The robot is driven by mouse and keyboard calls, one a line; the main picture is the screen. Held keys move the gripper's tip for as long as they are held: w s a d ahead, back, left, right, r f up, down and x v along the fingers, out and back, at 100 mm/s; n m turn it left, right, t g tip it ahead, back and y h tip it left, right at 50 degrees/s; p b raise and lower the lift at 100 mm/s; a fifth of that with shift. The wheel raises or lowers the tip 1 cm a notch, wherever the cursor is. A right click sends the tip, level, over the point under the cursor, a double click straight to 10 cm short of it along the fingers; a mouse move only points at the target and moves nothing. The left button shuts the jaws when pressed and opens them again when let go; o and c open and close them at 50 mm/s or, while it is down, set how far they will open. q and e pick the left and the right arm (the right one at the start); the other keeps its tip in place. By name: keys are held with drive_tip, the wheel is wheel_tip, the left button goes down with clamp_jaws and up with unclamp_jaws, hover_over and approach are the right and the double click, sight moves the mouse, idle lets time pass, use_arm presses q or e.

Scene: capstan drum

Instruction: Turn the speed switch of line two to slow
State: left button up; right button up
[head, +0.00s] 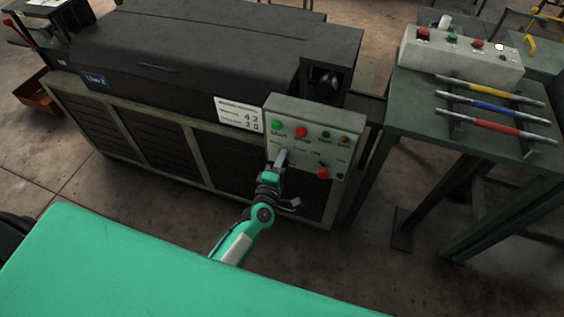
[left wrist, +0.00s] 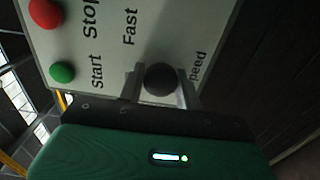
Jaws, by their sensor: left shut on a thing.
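The grey control box (head: 343,121) stands at the front right end of the dark machine. My left gripper (head: 281,158) is at the lower left of its face. In the left wrist view the fingers (left wrist: 161,90) sit on both sides of a round black switch knob (left wrist: 161,78) and are shut on it. The printed words Fast and Speed show beside the knob. Which way the knob points cannot be told, and the gripper hides it in the head view. Green (left wrist: 62,72) and red (left wrist: 46,12) buttons are near Start and Stop. My right gripper is not in view.
A red knob (head: 323,173) is low on the box, right of my left gripper. A blue sign (head: 95,79) is on the machine (head: 190,45). A green table (head: 405,95) at right carries another button box (head: 450,60) and coloured bars (head: 490,105).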

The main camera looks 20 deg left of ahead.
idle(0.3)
use_arm(q)
drive_tip(key=o, duration=0.9)
drive_tip(key=shift+s+a+b, duration=0.15)
drive_tip(key=shift+s+b, duration=0.1)
drive_tip(key=shift+s, duration=3.25)
drive_tip(key=shift+s+a+b, duration=0.1)
drive_tip(key=shift+s+b, duration=0.15)
drive_tip(key=shift+s, duration=3.2)
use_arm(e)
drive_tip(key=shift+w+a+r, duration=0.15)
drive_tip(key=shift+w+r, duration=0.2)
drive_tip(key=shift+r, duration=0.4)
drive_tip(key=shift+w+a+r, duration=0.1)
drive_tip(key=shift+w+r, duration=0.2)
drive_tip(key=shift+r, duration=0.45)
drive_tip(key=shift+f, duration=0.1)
